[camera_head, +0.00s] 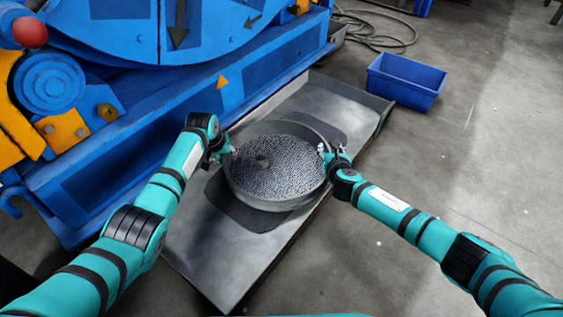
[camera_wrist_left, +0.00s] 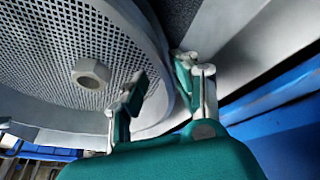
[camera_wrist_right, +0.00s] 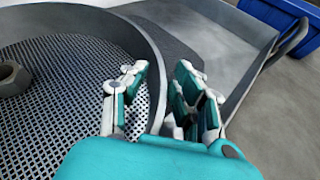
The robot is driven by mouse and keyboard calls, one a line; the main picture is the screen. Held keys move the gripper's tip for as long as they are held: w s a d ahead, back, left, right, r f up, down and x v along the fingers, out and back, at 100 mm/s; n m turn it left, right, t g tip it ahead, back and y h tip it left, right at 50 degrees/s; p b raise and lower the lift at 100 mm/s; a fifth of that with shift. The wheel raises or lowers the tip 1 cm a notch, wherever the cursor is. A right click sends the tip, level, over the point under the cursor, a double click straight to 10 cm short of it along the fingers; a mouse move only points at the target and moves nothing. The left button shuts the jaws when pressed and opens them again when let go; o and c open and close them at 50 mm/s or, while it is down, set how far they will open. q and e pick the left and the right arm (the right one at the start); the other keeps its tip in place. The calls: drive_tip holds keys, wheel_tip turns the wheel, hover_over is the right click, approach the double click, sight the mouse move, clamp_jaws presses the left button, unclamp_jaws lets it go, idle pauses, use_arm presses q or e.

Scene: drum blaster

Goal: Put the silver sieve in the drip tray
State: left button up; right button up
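The round silver sieve (camera_head: 280,180), with a perforated floor and raised rim, is inside the outline of the long grey drip tray (camera_head: 222,255). It looks level; I cannot tell whether its underside touches the tray. My left gripper (camera_head: 229,152) is at the sieve's left rim. In the left wrist view, its open fingers (camera_wrist_left: 162,92) straddle the rim, one inside and one outside, with gaps visible. My right gripper (camera_head: 326,152) is at the right rim. In the right wrist view, its open fingers (camera_wrist_right: 160,95) also straddle the rim with gaps.
A hex nut (camera_head: 262,161) sits on the sieve's mesh. The big blue machine (camera_head: 150,120) borders the tray on the left. A blue bin (camera_head: 405,82) stands beyond the tray's far right corner, with a coiled cable (camera_head: 375,35) behind. The floor at right is clear.

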drive_tip(key=shift+r, duration=0.25)
use_arm(q)
drive_tip(key=v, duration=1.1)
drive_tip(key=shift+s+r, duration=0.2)
drive_tip(key=shift+r, duration=0.1)
use_arm(e)
drive_tip(key=shift+v, duration=6)
